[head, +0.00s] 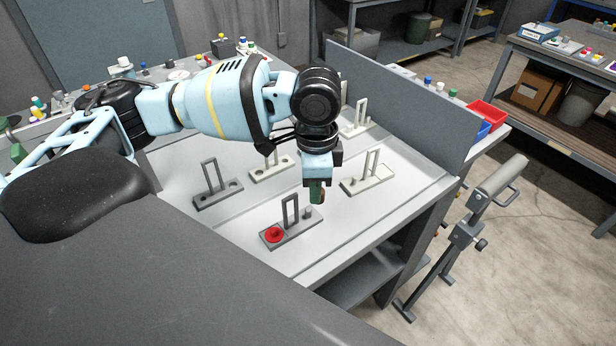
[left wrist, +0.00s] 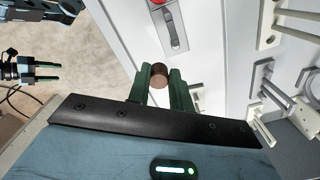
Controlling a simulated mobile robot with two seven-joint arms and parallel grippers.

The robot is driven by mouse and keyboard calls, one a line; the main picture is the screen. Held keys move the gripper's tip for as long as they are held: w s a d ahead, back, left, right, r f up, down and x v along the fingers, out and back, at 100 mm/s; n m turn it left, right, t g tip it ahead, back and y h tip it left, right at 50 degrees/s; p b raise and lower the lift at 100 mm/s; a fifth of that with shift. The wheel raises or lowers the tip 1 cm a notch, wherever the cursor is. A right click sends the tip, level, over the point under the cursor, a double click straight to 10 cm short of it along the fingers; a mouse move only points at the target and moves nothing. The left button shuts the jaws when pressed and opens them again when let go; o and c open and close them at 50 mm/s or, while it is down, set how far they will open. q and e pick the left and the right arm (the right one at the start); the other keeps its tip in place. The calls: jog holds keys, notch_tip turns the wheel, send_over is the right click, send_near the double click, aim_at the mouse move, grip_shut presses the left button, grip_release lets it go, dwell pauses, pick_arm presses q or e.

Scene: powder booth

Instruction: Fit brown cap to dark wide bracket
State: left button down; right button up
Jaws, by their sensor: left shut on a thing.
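My left gripper (head: 317,195) is shut on the brown cap (left wrist: 159,75), which shows between its green fingers in the left wrist view. It holds the cap above the bench, behind and right of the front dark bracket (head: 290,231). That bracket has an upright loop, a red cap (head: 274,234) at its left end and a bare peg at its right end. Another dark bracket (head: 217,193) with a loop stands farther left, with no cap on it. I cannot tell for sure which one is called wide. My right gripper (left wrist: 46,73) is open and empty in the left wrist view.
Light brackets stand at the right (head: 368,182), behind my arm (head: 271,170) and farther back (head: 357,130). A grey panel (head: 400,110) walls the bench's far right side. Bare bench surface lies between the brackets.

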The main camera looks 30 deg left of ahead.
pick_arm(q)
notch_tip(320, 180, up, 4)
jog(key=w+a+f+m, duration=0.1)
jog(key=w+a+m, duration=0.1)
jog(key=m, duration=1)
jog(key=shift+w+a+f+m, duration=0.1)
jog(key=shift+a+f+m, duration=0.15)
jog(key=shift+f+m, duration=1.05)
jog(key=shift+w+a+f+m, duration=0.1)
jog(key=shift+a+f+m, duration=0.1)
jog(key=shift+f+m, duration=1.05)
pick_arm(e)
jog(key=shift+s+f, duration=0.1)
jog(key=shift+f, duration=0.05)
pick_arm(q)
jog(key=shift+f+b, duration=1.3)
jog(key=shift+f, duration=0.8)
jog(key=shift+r, duration=0.35)
pick_arm(e)
jog(key=s+f, duration=0.2)
jog(key=shift+s+a+f+g, duration=0.25)
jog(key=shift+a+f+g, duration=0.1)
jog(key=shift+a+g, duration=0.05)
pick_arm(q)
jog(key=shift+f, duration=0.6)
pick_arm(e)
jog(key=shift+s+d+f, duration=0.15)
jog(key=shift+d+f, duration=0.05)
